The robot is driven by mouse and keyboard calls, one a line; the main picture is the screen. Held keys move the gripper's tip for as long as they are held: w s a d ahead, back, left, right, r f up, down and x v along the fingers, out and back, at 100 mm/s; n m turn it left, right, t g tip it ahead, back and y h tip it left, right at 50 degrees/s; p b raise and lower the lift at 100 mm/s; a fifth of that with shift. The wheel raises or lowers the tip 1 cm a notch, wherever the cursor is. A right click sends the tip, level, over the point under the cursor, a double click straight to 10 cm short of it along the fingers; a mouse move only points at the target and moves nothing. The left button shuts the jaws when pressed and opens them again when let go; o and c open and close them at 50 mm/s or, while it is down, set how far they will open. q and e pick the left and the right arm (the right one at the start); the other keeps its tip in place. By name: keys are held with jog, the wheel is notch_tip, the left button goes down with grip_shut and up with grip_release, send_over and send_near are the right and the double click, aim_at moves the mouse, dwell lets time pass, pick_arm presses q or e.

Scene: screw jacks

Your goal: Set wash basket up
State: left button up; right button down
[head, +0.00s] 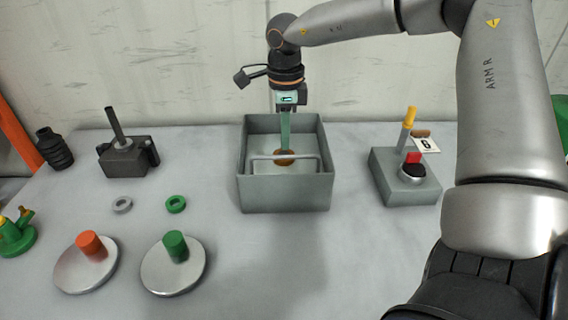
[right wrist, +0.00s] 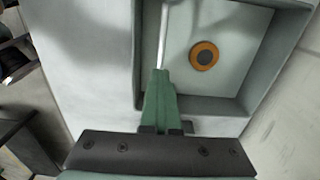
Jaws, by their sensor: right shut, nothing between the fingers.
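The wash basket (head: 289,191) is a grey open-topped box on the table, with a thin bar handle (head: 277,157) across it. An orange ring with a dark centre (head: 284,163) lies on its floor; the ring (right wrist: 204,55) and handle (right wrist: 165,40) also show in the right wrist view. My right gripper (head: 285,148) points down over the basket, its green fingers shut and empty. In the right wrist view the fingertips (right wrist: 159,76) appear at the handle's near end; I cannot tell whether they touch it. My left gripper is not in view.
A grey block (head: 388,177) with a red part, yellow-tipped lever and tag stands right of the basket. Round plates with an orange peg (head: 92,246) and a green peg (head: 176,246), two small rings and a dark fixture (head: 125,160) are left. Table in front is clear.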

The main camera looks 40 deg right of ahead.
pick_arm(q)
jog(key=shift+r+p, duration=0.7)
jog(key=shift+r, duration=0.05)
pick_arm(e)
jog(key=shift+r, duration=1.3)
jog(key=c, duration=1.6)
grip_release()
jog(key=c, duration=0.7)
grip_release()
pick_arm(q)
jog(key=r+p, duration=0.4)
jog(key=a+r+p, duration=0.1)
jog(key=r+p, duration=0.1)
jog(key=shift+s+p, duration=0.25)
jog(key=shift+p, duration=0.05)
pick_arm(e)
notch_tip(320, 180, up, 10)
jog(key=shift+f, duration=0.1)
